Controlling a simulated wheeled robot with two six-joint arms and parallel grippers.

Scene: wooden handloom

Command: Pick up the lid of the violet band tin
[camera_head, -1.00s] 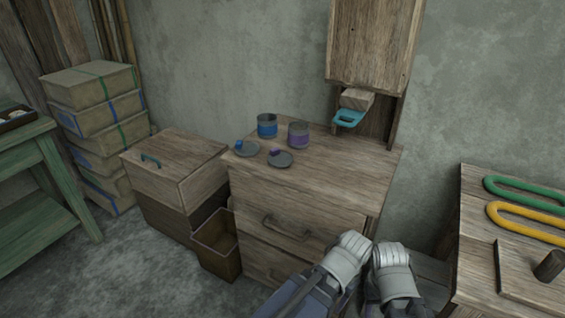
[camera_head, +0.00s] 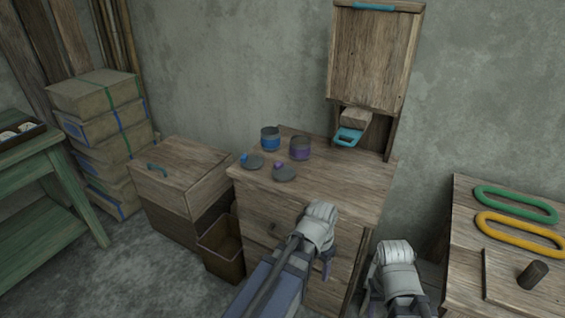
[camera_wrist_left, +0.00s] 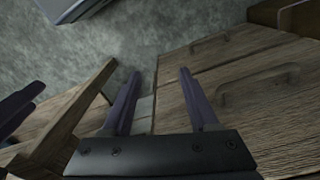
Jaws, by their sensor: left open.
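The violet band tin (camera_head: 300,151) stands upright and open on the wooden drawer cabinet. Its lid (camera_head: 285,175), a grey disc with a violet knob (camera_head: 279,166), lies flat on the cabinet top in front of the tin. My left gripper (camera_head: 327,269) is in front of the cabinet's drawers, below and to the right of the lid, and mostly hidden by its own wrist. In the left wrist view, my left gripper (camera_wrist_left: 158,73) is open and empty, with drawer fronts to its right.
A blue band tin (camera_head: 270,141) and its blue-knobbed lid (camera_head: 253,162) sit left of the violet ones. A bench with green and yellow loops (camera_head: 520,232) stands right. The cabinet top's right part (camera_head: 350,185) is clear.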

